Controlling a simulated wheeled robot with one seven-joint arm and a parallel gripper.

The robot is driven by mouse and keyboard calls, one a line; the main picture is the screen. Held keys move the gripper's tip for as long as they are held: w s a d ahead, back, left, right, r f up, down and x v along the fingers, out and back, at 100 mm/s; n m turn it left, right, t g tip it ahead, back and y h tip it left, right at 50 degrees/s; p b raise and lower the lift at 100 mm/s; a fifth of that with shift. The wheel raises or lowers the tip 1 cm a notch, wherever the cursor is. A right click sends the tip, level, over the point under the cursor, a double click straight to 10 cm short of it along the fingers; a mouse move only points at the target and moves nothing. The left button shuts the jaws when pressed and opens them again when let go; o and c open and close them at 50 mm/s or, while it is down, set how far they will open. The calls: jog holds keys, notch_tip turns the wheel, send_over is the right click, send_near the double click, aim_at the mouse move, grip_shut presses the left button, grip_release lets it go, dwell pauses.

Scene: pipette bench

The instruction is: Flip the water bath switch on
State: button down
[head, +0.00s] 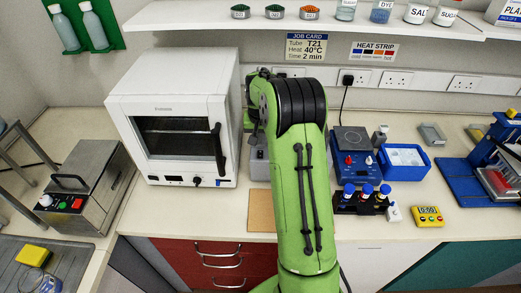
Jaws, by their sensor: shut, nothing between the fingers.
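A steel box with a lid handle, a white knob and red and green controls (88,185) stands on the left bench; it looks like the water bath. Its switch markings are too small to read. My green arm reaches up through the middle of the view. My gripper (254,138) is mostly hidden behind the arm, right of the white oven and well away from the steel box. The little that shows of it is shut and empty, above a grey box (259,168) partly covered by my arm.
The white oven (175,115) stands between the steel box and my arm. To the right are a blue hotplate (354,160), a blue tray (403,158), a dark rack with blue-capped bottles (362,203) and a yellow timer (427,217). A shelf (210,18) overhangs the back.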

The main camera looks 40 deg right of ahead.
aim_at(260, 157)
jog(key=x, duration=0.5)
jog(key=shift+s+a, duration=0.3)
jog(key=shift+s, duration=0.05)
jog(key=shift+s+f+p, duration=0.1)
jog(key=shift+f+p, duration=0.2)
jog(key=shift+f, duration=0.4)
jog(key=shift+s+a+f+b, duration=0.15)
jog(key=shift+f+b, duration=0.55)
jog(key=shift+b, duration=0.5)
jog(key=shift+s+a+r, duration=0.15)
jog(key=shift+s+r, duration=0.05)
jog(key=shift+r, duration=0.1)
jog(key=shift+w+d+r+p, duration=0.25)
jog(key=shift+w+d+p, duration=0.15)
jog(key=shift+p, duration=0.2)
jog(key=shift+w+d, duration=0.25)
jog(key=shift+w, duration=0.2)
